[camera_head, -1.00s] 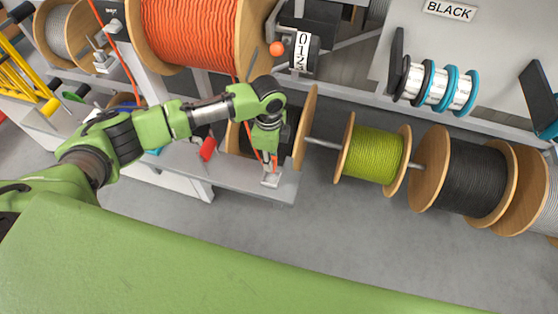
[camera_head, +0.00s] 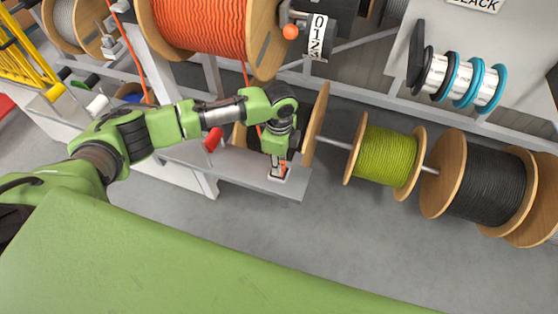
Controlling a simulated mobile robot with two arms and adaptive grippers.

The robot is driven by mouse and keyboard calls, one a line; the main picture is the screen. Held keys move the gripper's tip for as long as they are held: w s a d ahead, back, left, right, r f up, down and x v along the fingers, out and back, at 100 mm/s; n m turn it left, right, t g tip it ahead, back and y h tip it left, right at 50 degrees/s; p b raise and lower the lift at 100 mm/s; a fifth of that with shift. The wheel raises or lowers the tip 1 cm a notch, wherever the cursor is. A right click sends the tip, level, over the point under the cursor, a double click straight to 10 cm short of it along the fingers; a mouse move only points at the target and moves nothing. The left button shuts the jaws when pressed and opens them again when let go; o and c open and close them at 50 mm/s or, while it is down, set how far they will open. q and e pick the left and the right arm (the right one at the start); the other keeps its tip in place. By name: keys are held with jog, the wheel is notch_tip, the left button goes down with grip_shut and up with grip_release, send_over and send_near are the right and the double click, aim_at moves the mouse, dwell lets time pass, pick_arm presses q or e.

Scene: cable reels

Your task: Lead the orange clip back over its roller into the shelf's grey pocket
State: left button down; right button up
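My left gripper (camera_head: 281,162) points down at the grey pocket (camera_head: 278,177), a small light bracket near the right end of the grey shelf (camera_head: 235,172). A small orange piece, apparently the orange clip (camera_head: 283,169), shows between the fingertips, at the pocket. How deep it sits and whether the fingers press on it are too small to tell. The orange cable (camera_head: 245,73) runs down from the large orange reel (camera_head: 200,25) and passes behind my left wrist. I cannot make out its roller, which my arm may hide. My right gripper is out of view.
A red clip (camera_head: 213,139) stands on the shelf left of my wrist. Reels of green (camera_head: 387,157) and black (camera_head: 483,182) cable hang on a rod to the right. A counter (camera_head: 317,37) is above. A green surface (camera_head: 180,265) fills the foreground; the grey floor between is clear.

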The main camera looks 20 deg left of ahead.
pick_arm(q)
jog(key=shift+f, duration=0.45)
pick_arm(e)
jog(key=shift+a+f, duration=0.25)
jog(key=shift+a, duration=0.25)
pick_arm(q)
jog(key=c, duration=1.7)
grip_release()
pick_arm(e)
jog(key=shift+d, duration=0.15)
pick_arm(q)
notch_tip(320, 180, up, 12)
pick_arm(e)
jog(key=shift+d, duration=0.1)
